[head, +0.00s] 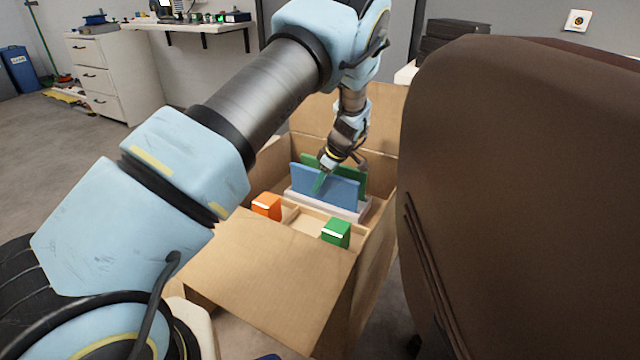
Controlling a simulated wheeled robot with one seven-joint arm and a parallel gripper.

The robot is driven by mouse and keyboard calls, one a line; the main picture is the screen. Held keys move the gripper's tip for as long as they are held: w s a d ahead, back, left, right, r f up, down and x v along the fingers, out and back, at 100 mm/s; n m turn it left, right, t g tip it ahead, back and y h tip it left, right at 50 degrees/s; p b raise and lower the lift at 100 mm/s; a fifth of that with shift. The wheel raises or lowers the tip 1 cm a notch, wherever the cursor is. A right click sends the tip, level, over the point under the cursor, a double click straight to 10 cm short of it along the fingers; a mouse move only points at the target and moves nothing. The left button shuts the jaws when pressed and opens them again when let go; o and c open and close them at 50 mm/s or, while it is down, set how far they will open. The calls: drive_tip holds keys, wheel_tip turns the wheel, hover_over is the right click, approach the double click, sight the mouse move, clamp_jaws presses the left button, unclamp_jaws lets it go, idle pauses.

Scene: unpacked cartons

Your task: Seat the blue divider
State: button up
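The blue divider (340,188) is a flat panel standing roughly upright inside an open cardboard carton (270,265). A pale slotted base (364,211) lies under and around its lower edge. A green panel (310,160) stands behind it, partly hidden by my gripper and the blue divider. My gripper (340,166) points down at the blue divider's top edge, near its middle. A narrow green piece by one fingertip overlaps the divider's front face. The fingers are small and partly hidden, so I cannot tell whether they grip the panel or how fully its lower edge sits in the base.
An orange block (267,206) and a green block (336,232) sit in the carton's near compartments. The carton's near flap is folded outward. A large brown chair back (510,190) stands close on the right. A white drawer cabinet (105,75) stands far left; open floor lies between.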

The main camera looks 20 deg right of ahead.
drive_tip(key=o, duration=0.3)
drive_tip(key=p+v, duration=0.1)
drive_tip(key=v, duration=0.9)
drive_tip(key=shift+s+d+r, duration=0.1)
drive_tip(key=shift+r, duration=0.25)
